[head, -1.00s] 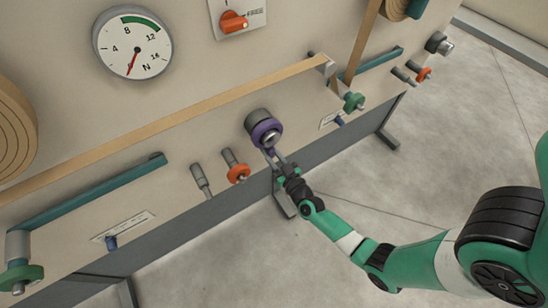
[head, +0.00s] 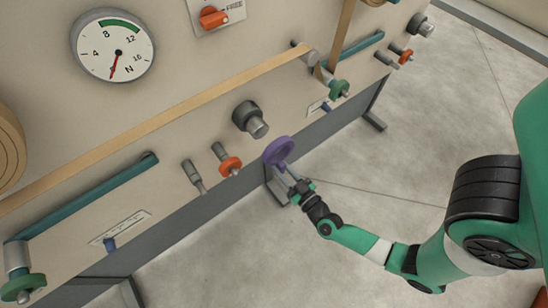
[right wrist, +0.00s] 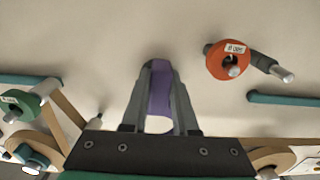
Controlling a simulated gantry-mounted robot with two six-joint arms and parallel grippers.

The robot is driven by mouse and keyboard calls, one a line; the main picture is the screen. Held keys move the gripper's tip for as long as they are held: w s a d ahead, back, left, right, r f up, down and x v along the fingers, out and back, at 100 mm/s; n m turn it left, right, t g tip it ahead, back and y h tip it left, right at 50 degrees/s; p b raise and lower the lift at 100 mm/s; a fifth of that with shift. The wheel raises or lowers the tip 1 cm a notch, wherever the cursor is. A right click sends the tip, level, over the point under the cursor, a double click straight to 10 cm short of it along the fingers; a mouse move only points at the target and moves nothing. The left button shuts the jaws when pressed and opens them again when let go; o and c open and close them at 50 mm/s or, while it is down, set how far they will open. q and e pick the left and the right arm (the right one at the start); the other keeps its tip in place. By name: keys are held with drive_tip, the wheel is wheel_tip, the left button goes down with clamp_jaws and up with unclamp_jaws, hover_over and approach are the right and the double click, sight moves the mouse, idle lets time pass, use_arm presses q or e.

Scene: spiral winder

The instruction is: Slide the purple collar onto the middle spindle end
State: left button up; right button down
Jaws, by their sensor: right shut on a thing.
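The purple collar (head: 278,151) is a ring held in the air, clear of the middle spindle end. My right gripper (head: 284,168) is shut on it from below. In the right wrist view the collar (right wrist: 160,92) shows between the two fingers. The middle spindle end (head: 256,125) is a dark round hub with a bare, lighter metal tip, sticking out of the panel. It is up and to the left of the collar in the head view, with a gap between them. My left gripper is not in view.
An orange collar (head: 230,165) sits on a smaller peg left of the purple collar, beside a bare grey peg (head: 192,173). A tan strip (head: 150,125) runs across the panel above. A dial gauge (head: 113,47) is at upper left. The floor at right is open.

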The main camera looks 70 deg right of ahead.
drive_tip(key=p+v, duration=0.1)
drive_tip(key=v, duration=0.1)
drive_tip(key=r+p+v, duration=0.1)
drive_tip(key=v, duration=0.1)
drive_tip(key=shift+a+p, duration=0.15)
drive_tip(key=shift+p, duration=0.15)
drive_tip(key=shift+s+a, duration=0.25)
drive_tip(key=shift+s, duration=0.35)
idle(0.7)
